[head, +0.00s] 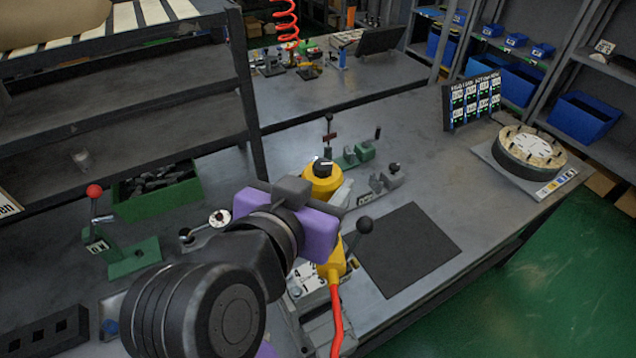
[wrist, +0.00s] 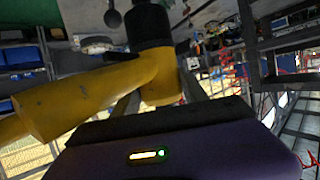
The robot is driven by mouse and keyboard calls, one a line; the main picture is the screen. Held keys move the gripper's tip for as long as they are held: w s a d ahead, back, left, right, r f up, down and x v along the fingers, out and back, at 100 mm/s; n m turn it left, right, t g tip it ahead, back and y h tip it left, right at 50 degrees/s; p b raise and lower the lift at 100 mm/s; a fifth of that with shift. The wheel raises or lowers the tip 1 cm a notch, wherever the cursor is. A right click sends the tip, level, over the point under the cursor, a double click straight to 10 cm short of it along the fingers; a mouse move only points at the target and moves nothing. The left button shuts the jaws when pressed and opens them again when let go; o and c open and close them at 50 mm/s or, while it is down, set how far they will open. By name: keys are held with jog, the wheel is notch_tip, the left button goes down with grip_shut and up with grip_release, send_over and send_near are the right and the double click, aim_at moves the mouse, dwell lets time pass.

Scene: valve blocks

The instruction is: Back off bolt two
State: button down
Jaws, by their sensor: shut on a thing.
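A yellow power tool (head: 322,182) with a black dial on top and a red hose is held by my gripper (head: 338,193). In the wrist view the same yellow tool (wrist: 90,90) has a long body and a black-collared upright head between my gripper's fingers (wrist: 160,92). The fingers are shut on the tool. A light block with a white numbered plate (head: 308,277) lies under the tool and is partly covered by my arm and the tool. The bolts, bolt two included, cannot be made out.
A dark mat (head: 408,248) lies clear to the right of the tool. Green and grey clamp fixtures (head: 357,156) stand behind it. A green bin (head: 155,195) and a red-knobbed lever stand (head: 95,192) are at left. A round turntable (head: 530,147) and a display board (head: 475,100) stand at far right.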

jog(key=shift+r, duration=0.1)
jog(key=shift+f+b, duration=2.05)
jog(key=shift+f, duration=0.35)
jog(key=shift+f+b, duration=0.85)
jog(key=shift+f, duration=0.15)
dwell(1.2)
